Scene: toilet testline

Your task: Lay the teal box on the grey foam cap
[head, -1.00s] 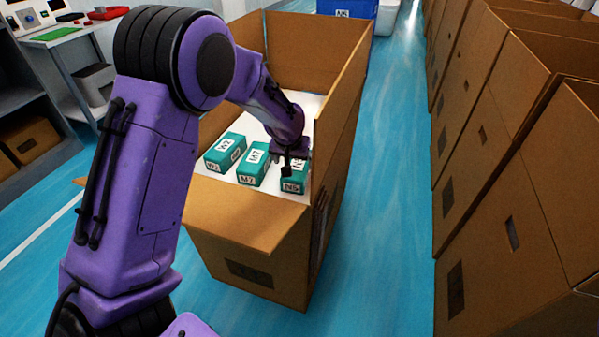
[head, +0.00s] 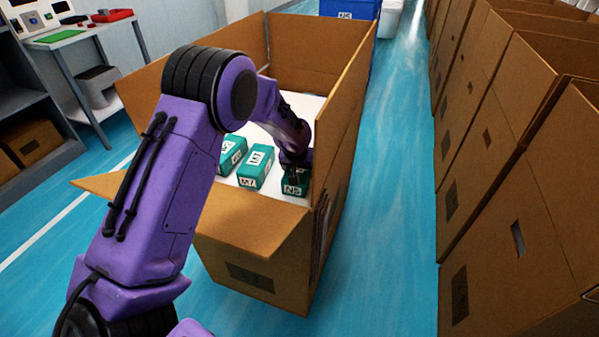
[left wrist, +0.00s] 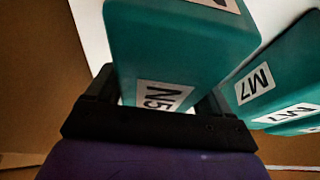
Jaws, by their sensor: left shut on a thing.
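A teal box labelled N5 (head: 294,187) is at the near right corner inside an open cardboard carton (head: 258,249), close to its right wall. My left gripper (head: 296,168) reaches down into the carton and is shut on this box. In the left wrist view the N5 box (left wrist: 180,50) sits between the black fingers, its N5 label facing the camera. I cannot tell whether the box still touches the white surface (head: 309,108) under it. I cannot make out a grey foam cap for certain. My right gripper is not in view.
Two more teal boxes, the M7 box (head: 256,166) and another (head: 232,152) partly behind my arm, stand left of the held box. The carton's walls rise around them. Tall cartons (head: 515,150) line the right, with clear blue floor (head: 390,180) between.

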